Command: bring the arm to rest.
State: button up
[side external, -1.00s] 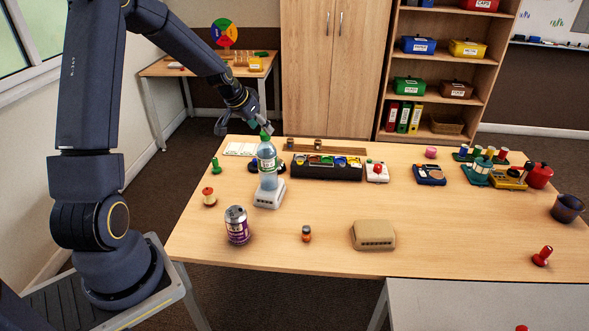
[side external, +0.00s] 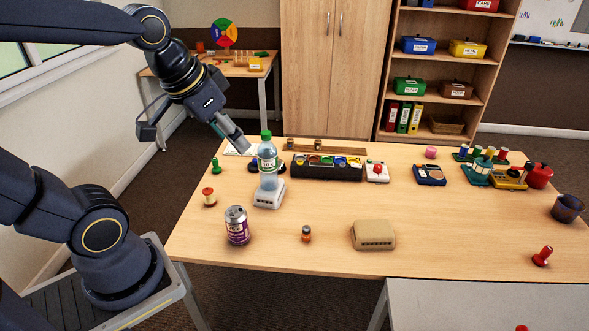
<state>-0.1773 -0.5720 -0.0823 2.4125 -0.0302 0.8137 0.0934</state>
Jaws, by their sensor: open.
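My gripper (side external: 193,140) is open and empty, above the left back part of the table, its two fingers spread wide. One finger points toward the bottle; it ends just left of the bottle's neck in the picture, and a small gap seems to show. A clear water bottle with a green cap (side external: 268,166) stands upright on a white block-shaped base (side external: 268,199). The gripper partly covers a white card (side external: 234,151) at the back left.
The middle right is bare.

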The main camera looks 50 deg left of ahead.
jog(key=shift+h, duration=0.4)
jog(key=s, duration=0.1)
jog(key=s+d, duration=0.1)
jog(key=s, duration=0.1)
jog(key=s+d, duration=0.1)
jog(key=shift+s+f, duration=0.2)
